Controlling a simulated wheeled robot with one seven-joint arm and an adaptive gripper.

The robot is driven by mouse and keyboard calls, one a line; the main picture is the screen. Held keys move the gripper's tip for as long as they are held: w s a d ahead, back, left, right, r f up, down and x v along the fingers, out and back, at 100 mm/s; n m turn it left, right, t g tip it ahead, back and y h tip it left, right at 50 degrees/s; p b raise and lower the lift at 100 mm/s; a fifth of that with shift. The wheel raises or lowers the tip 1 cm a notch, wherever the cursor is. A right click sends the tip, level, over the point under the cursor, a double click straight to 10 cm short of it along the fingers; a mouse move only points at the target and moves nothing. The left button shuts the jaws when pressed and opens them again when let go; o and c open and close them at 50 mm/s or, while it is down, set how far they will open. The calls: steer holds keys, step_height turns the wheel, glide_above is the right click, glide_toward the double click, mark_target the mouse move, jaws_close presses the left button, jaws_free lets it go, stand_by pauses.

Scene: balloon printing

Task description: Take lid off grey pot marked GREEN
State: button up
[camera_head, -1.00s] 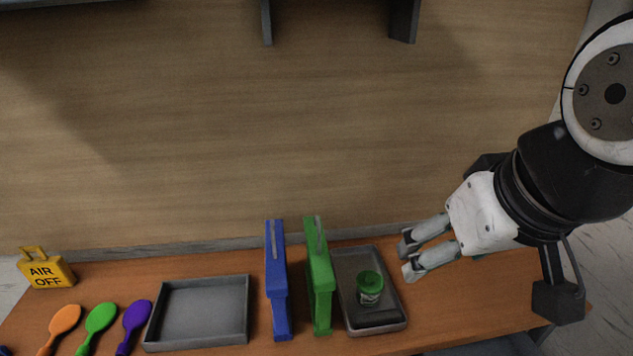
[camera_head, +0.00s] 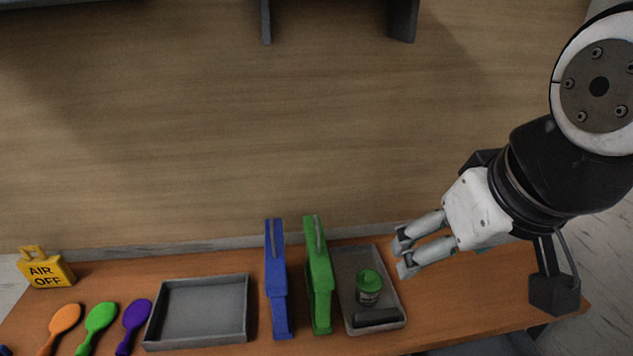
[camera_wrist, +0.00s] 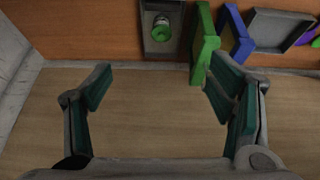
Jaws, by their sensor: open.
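The grey pot (camera_head: 369,298) stands upright in a grey tray (camera_head: 345,262) at the right end of the table, with a green lid (camera_head: 369,280) on top. A pale label with unreadable marks shows on its side. The pot also shows small in the wrist view (camera_wrist: 161,34), inside the tray (camera_wrist: 150,47). My gripper (camera_head: 402,257) is open and empty, above and to the right of the pot, apart from it. In the wrist view the two fingers (camera_wrist: 158,92) are spread wide with nothing between them.
A green upright stand (camera_head: 319,285) and a blue one (camera_head: 277,285) are just left of the tray. An empty grey tray (camera_head: 203,310), several coloured paddles (camera_head: 100,318) and a yellow AIR OFF sign (camera_head: 46,270) lie further left. The wooden wall (camera_head: 250,130) rises behind.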

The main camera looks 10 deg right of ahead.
steer(key=w+n+g+h+p, duration=0.1)
steer(key=w+n+g, duration=0.1)
steer(key=w+n, duration=0.3)
steer(key=n+g+y+p, duration=0.1)
steer(key=n+g+p, duration=0.25)
steer(key=n, duration=0.65)
glide_above(370, 276)
step_height(370, 276, down, 14)
steer(key=f, duration=0.7)
steer(key=shift+a+f, duration=0.1)
steer(key=shift+a, duration=0.2)
steer(key=shift+d+f+p, duration=0.15)
steer(key=shift+f+p, duration=0.2)
steer(key=shift+f, duration=1.2)
steer(key=shift+d+f+p, duration=0.15)
steer(key=shift+f+p, duration=0.2)
steer(key=shift+f, duration=1.2)
steer(key=c, duration=0.8)
